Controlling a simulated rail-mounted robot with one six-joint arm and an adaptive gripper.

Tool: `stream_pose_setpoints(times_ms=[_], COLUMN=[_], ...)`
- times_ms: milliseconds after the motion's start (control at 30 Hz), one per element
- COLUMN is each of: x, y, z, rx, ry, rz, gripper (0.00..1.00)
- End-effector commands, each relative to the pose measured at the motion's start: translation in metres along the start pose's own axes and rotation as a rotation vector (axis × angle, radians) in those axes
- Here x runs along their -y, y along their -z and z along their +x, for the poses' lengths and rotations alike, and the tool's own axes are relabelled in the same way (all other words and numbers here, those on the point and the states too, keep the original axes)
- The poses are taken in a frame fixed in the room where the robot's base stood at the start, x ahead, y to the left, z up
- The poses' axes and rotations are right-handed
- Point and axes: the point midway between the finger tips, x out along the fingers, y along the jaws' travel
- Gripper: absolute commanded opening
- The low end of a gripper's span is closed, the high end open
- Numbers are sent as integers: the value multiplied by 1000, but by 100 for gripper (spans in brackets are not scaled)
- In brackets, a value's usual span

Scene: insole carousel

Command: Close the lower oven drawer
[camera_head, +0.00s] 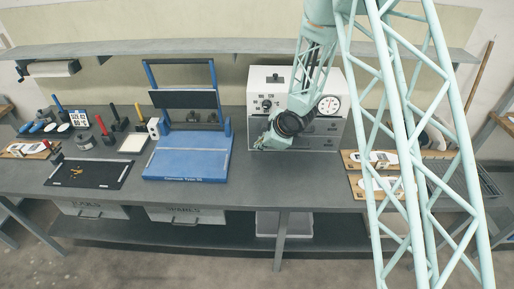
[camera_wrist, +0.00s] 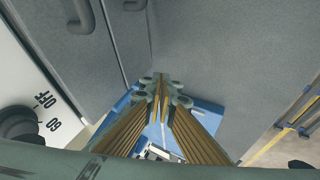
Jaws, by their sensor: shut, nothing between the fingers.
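The white oven (camera_head: 277,75) stands at the back of the bench, with a control panel on its left and a round dial on its right. Its grey drawer fronts are low on the front, the lower drawer (camera_head: 322,142) just above the bench top. My gripper (camera_head: 260,144) is shut and empty, low in front of the oven's left part; my wrist hides part of the front. In the wrist view, the fingers (camera_wrist: 160,84) meet at the tips, beside grey drawer fronts (camera_wrist: 70,55) with bar handles. I cannot tell how far the lower drawer stands out.
A blue press (camera_head: 187,165) stands on the bench left of my gripper. Wooden boards with white insoles (camera_head: 378,157) lie to the right. A black mat (camera_head: 90,174) and tools are at the far left. The bench top (camera_head: 290,175) in front of the oven is clear.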

Motion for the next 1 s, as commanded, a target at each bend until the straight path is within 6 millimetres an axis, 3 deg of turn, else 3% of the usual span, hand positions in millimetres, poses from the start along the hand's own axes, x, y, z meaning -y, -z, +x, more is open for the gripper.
stream_pose_setpoints(times_ms=[500,1000], x=[0,1], y=[0,0], z=[-44,-49], rx=[0,0], ry=[0,1], rz=[0,0], gripper=[0,0])
